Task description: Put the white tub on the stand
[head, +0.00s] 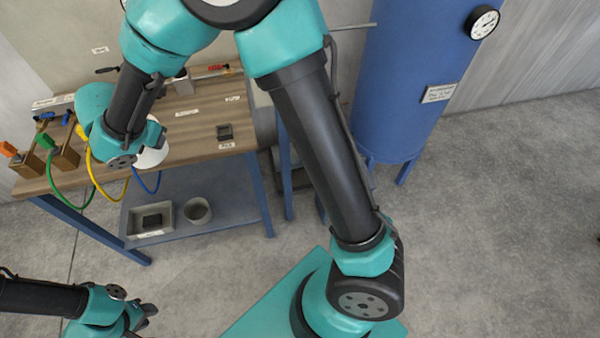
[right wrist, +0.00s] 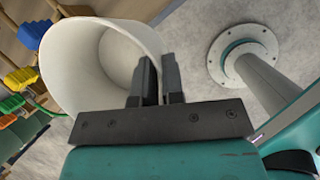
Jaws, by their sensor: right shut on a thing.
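The white tub (right wrist: 95,65) fills the upper left of the right wrist view, its open mouth facing the camera. My right gripper (right wrist: 161,75) is shut on its rim, with one finger inside the tub and the other outside. In the head view the tub (head: 152,157) shows only in part behind the right wrist, over the front of the workbench. My left gripper (head: 148,316) is at the lower left of the head view, apart from the tub; its finger gap is not clear. I cannot tell for certain which thing is the stand.
A small dark square block (head: 225,132) sits on the workbench (head: 200,150) beside a label. Coloured connectors (head: 45,142) with looping cables stand at its left end. A grey bin (head: 150,220) and a round pot (head: 197,210) are on the lower shelf. A blue tank (head: 410,90) stands right.

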